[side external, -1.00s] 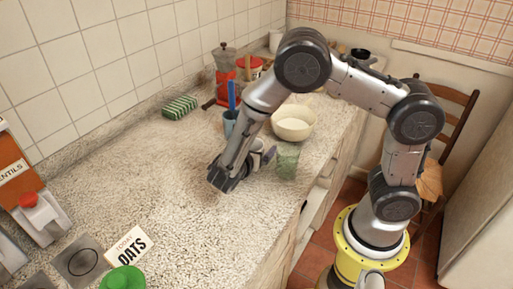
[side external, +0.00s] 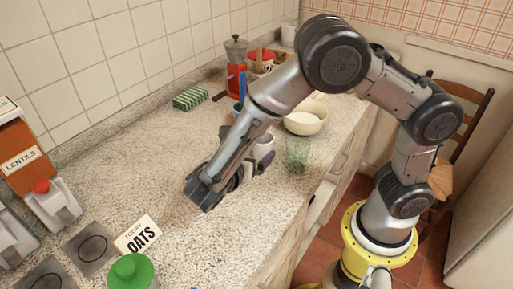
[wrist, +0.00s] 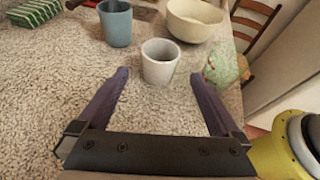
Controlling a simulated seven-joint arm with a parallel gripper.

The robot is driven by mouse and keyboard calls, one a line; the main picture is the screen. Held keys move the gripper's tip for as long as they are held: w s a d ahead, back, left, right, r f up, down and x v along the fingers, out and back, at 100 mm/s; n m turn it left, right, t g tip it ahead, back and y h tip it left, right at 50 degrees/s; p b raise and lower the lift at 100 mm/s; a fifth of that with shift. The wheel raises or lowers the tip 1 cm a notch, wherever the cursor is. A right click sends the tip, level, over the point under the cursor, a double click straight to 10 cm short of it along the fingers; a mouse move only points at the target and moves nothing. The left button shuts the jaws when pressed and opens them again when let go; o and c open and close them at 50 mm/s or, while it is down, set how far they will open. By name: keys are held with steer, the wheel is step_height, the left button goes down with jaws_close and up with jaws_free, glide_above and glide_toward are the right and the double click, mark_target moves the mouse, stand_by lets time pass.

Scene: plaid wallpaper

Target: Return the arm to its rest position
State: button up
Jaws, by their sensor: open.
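My gripper (side external: 222,192) is open above the speckled counter. In the wrist view its two purple-grey fingers (wrist: 159,76) are spread wide with nothing held between them. A white cup (wrist: 160,62) stands upright on the counter just beyond the fingertips. In the side view, this cup (side external: 264,147) is partly hidden by my gripper. No marked rest position shows.
An oats sign (side external: 138,235) and a green-lidded container (side external: 131,272) stand in front.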

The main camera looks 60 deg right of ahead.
steer(key=shift+a+r, duration=0.1)
steer(key=shift+a, duration=0.1)
steer(key=shift+d, duration=0.2)
steer(key=d+r+m, duration=0.1)
steer(key=d+r, duration=0.1)
steer(key=d+r+m+g, duration=0.1)
steer(key=d+r, duration=0.1)
steer(key=d+r+m+y, duration=0.1)
steer(key=r, duration=0.1)
steer(key=shift+s+d+r+m+g, duration=0.3)
steer(key=shift+d+r+m+g, duration=0.05)
steer(key=shift+d+m+g, duration=0.05)
steer(key=s+d+r+m+y, duration=0.3)
steer(key=s+m, duration=0.1)
steer(key=s, duration=0.2)
steer(key=s+d+r+m+y, duration=0.2)
steer(key=s+r+m+y, duration=0.1)
steer(key=s+m, duration=0.25)
steer(key=s+a+m+t+y, duration=0.4)
steer(key=a+m+y, duration=0.2)
steer(key=a+m, duration=0.1)
steer(key=shift+s+f+m, duration=0.35)
steer(key=shift+s+f, duration=0.05)
steer(key=shift+f, duration=0.05)
